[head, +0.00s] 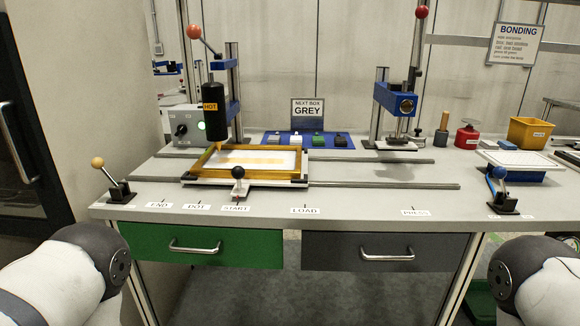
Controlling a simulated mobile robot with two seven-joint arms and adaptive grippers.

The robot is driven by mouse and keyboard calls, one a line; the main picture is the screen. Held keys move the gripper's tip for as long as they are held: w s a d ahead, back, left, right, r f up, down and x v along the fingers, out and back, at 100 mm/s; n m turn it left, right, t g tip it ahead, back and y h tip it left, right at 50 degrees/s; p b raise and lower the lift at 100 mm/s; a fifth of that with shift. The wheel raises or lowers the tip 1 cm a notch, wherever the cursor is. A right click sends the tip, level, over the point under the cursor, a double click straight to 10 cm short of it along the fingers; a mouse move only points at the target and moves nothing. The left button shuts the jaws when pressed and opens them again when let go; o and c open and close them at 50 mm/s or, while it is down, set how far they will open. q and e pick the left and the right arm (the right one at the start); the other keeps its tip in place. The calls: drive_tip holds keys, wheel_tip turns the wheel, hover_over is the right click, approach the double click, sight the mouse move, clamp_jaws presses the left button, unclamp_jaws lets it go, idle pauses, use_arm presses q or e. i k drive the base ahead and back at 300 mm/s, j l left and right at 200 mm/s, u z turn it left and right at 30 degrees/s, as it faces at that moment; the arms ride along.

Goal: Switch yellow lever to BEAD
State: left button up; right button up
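The yellow-knobbed lever (98,163) stands at the left front corner of the grey bench (395,197). Its black base (120,192) sits on the bench top, and the handle tilts up to the left. I cannot read a BEAD label anywhere in view. Parts of my arms show at the bottom left and bottom right corners. Neither of my grippers is in view, and nothing is seen touching the lever.
A black HOT dispenser (214,112) hangs over a yellow-framed tray (193,163) on rails. A dark-knobbed lever (238,173) is at the tray's front. A blue-knobbed lever (499,173) stands at right. Green (150,245) and grey (350,250) drawers are shut below. Front bench strip is mostly clear.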

sight(97, 162)
drive_tip(key=u, duration=1.25)
